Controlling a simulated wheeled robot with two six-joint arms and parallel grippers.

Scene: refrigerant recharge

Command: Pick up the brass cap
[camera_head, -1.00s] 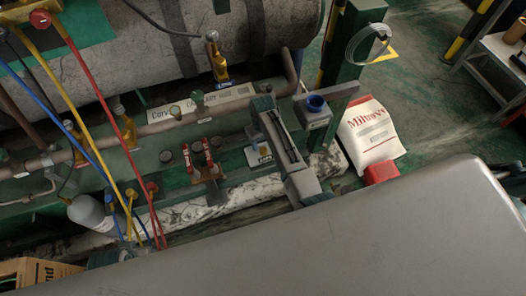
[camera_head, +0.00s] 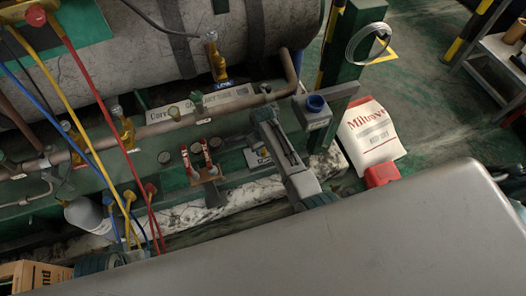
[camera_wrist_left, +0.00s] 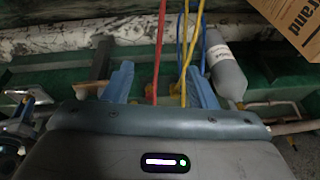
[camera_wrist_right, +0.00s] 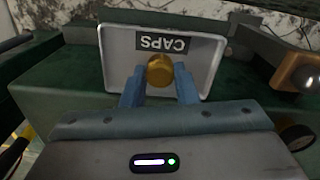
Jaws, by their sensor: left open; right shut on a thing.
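The brass cap (camera_wrist_right: 160,71) is a small round gold piece between the fingertips of my right gripper (camera_wrist_right: 159,84), which is shut on it. The cap shows in front of a pale tray (camera_wrist_right: 113,75) marked CAPS, seen upside down. I cannot tell whether it still touches the tray floor. In the head view my right arm reaches over the green bench, and its wrist partly hides the tray. My left gripper (camera_wrist_left: 162,86) is open, its blue fingers apart, with coloured hoses passing beyond them.
Red, yellow and blue hoses (camera_head: 91,86) hang at the left. A blue-topped grey box (camera_head: 315,109) and a white bag (camera_head: 371,134) are right of the tray. Red-handled valves (camera_head: 185,160) stand left of it.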

